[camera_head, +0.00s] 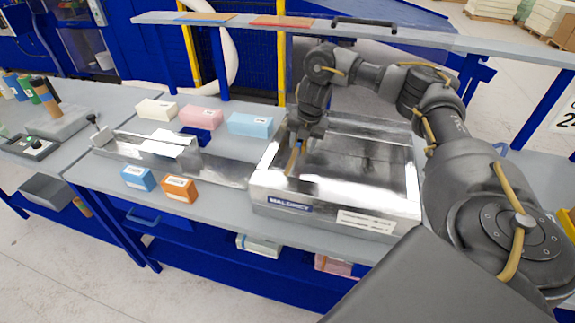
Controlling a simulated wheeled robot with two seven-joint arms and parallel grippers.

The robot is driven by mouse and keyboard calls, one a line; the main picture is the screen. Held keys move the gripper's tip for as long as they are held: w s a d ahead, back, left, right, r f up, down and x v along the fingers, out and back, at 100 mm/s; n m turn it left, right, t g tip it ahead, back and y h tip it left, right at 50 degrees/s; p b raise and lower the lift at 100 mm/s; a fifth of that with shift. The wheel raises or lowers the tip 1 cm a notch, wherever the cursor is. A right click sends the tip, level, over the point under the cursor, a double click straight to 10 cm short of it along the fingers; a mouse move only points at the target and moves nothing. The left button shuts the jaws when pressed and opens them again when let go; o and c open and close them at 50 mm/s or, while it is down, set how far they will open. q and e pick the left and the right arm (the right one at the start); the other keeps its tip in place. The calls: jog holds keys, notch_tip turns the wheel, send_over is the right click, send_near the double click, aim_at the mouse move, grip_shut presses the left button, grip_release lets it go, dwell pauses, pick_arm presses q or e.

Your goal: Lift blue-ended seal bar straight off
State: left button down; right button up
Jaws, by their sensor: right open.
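The metal machine (331,205) with a shiny open-topped chamber stands on the bench at centre right. I cannot clearly make out a blue-ended seal bar; reflections and my right gripper cover the chamber's left side. My right gripper (296,165) points down at that left side, at or just inside the rim. It is open; whether its fingers straddle or touch anything is too small to tell. A thin orange strip (293,160) shows by the fingers. My left gripper is out of view.
Left of the machine is a long metal tray (220,170). Behind it are cream (157,110), pink (201,117) and light blue (250,124) blocks. Blue (138,178) and orange (179,190) blocks lie in front. A shelf (350,33) crosses above.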

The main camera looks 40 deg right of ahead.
aim_at(292, 162)
jog(key=shift+w+a+f, duration=0.2)
jog(key=shift+a+f, duration=0.65)
jog(key=shift+f, duration=0.1)
jog(key=w+f, duration=0.2)
jog(key=w, duration=0.1)
jog(key=shift+f+n, duration=0.1)
jog(key=shift+n, duration=0.2)
jog(key=shift+s+f+p, duration=0.4)
jog(key=shift+f+p, duration=0.45)
jog(key=shift+p, duration=0.2)
notch_tip(292, 162, down, 2)
jog(key=shift+f, duration=0.1)
jog(key=shift+w, duration=0.2)
jog(key=shift+s+d, duration=0.1)
jog(key=shift+s, duration=0.1)
jog(key=c, duration=0.7)
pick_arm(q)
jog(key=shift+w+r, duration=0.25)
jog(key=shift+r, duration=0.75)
pick_arm(e)
grip_shut()
